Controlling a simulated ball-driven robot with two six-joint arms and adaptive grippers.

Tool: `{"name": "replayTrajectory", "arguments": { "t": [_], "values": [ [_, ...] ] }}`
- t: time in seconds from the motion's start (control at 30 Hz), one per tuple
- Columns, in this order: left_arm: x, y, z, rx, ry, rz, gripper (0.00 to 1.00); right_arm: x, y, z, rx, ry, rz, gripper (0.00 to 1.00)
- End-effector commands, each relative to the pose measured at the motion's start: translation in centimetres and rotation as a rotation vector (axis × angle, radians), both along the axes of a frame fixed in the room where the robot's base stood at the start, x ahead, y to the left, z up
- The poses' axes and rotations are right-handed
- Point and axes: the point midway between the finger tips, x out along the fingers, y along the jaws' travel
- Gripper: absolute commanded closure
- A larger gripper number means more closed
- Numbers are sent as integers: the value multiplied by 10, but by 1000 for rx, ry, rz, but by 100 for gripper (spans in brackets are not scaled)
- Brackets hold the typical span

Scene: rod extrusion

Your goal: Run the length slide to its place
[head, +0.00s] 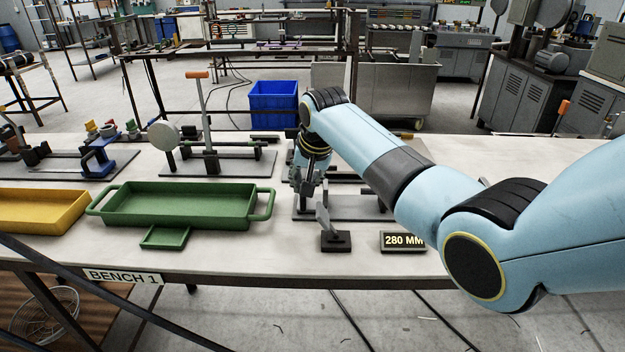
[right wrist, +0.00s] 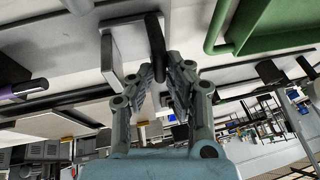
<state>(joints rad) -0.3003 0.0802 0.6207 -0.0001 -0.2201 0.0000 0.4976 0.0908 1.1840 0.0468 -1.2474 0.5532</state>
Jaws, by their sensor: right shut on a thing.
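My right gripper (head: 307,188) reaches down over the grey base plate (head: 350,208) of a fixture near the middle of the bench. In the right wrist view its two fingers (right wrist: 157,75) are closed around a dark upright handle (right wrist: 155,32), which I take to be the length slide's grip. A grey block (right wrist: 120,50) is beside the handle there. In the head view the fingers and my arm hide most of the slide and its rail. A black sign reading "280 MM" (head: 403,241) stands at the front. My left gripper is not in view.
A small black stand with a tilted grey plate (head: 336,241) is just in front of the fixture. A green tray (head: 180,220) and a yellow tray (head: 40,222) lie left. Another fixture with an orange-topped post (head: 203,105) is behind. Bare bench shows around the sign.

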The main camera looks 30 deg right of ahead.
Motion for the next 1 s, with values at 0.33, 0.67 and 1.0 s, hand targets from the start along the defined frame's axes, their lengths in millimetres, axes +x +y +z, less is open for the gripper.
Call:
{"name": "replayTrajectory", "arguments": {
  "t": [0.33,0.67,1.0],
  "values": [
    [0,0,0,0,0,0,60,1,2,1,4,-3,1,64],
    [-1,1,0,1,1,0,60,-5,1,14,2,-4,1,64],
    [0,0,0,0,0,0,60,-35,6,80,2,-7,1,64]
  ]
}}
